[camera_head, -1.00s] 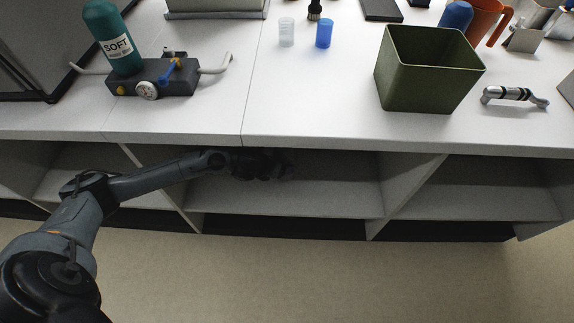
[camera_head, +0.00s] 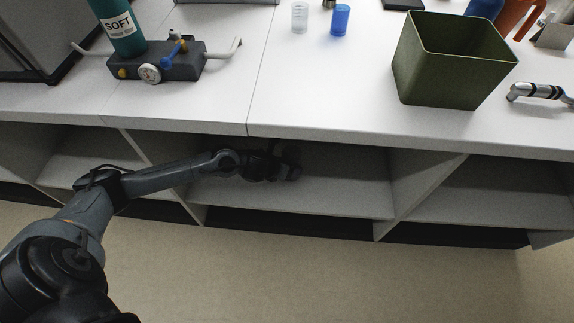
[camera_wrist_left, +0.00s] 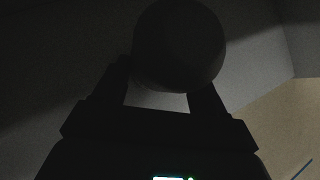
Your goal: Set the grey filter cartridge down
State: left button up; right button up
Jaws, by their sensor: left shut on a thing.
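My left gripper (camera_head: 290,168) is inside the open middle shelf bay under the counter, in shadow. In the left wrist view my left gripper (camera_wrist_left: 165,92) is shut on a dark, rounded thing, which I take to be the filter cartridge (camera_wrist_left: 180,45); its grey colour is lost in the dark. In the head view the cartridge cannot be made out from the gripper. Whether it touches the shelf board (camera_head: 330,197) cannot be told. My right gripper is not in view.
The counter edge (camera_head: 380,140) overhangs the bay. Upright dividers (camera_head: 425,180) bound it. On the counter stand a green bin (camera_head: 450,85), a blue cup (camera_head: 340,20), a clear cup (camera_head: 299,18), and a grey valve block (camera_head: 170,65) with a teal bottle (camera_head: 122,32). The shelf right of my gripper looks bare.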

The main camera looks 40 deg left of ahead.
pick_arm(q)
jog(key=o, duration=1.3)
jog(key=shift+o, duration=0.2)
